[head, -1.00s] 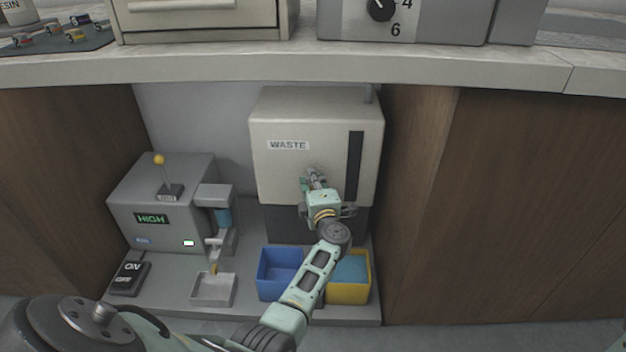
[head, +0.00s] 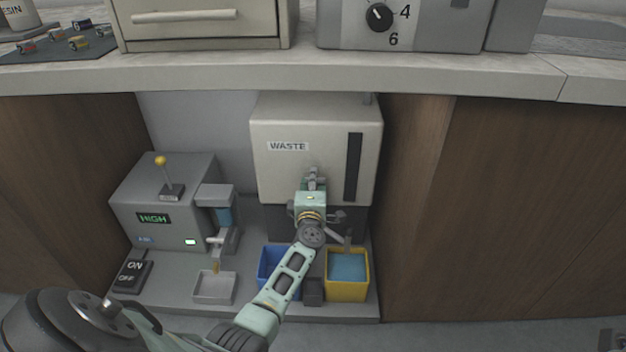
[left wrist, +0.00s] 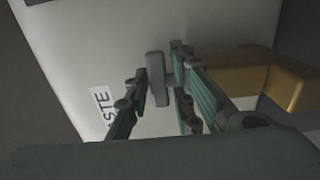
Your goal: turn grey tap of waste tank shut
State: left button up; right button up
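The cream waste tank (head: 274,178) with its WASTE label stands in the recess below the counter. My left gripper (head: 313,176) is at its lower front, pointing at the tank. In the left wrist view, the grey tap handle (left wrist: 155,79) is a flat bar in front of the tank face. The open fingers of my left gripper (left wrist: 160,82) stand on either side of it, with narrow gaps. In the head view the gripper largely hides the tap. A small dark part at the bottom right corner may be my right gripper (head: 609,340); its state is unclear.
Below the tank stand a blue bin (head: 271,284), partly behind my arm, and a yellow bin (head: 347,294) with blue contents. Left are a grey machine (head: 130,213) showing HIGH, an ON/OFF switch (head: 132,276) and a small tray (head: 213,300). Wooden side panels (head: 500,200) bound the recess.

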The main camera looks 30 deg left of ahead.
pick_arm(q)
jog(key=shift+s, duration=0.1)
jog(key=v, duration=1.2)
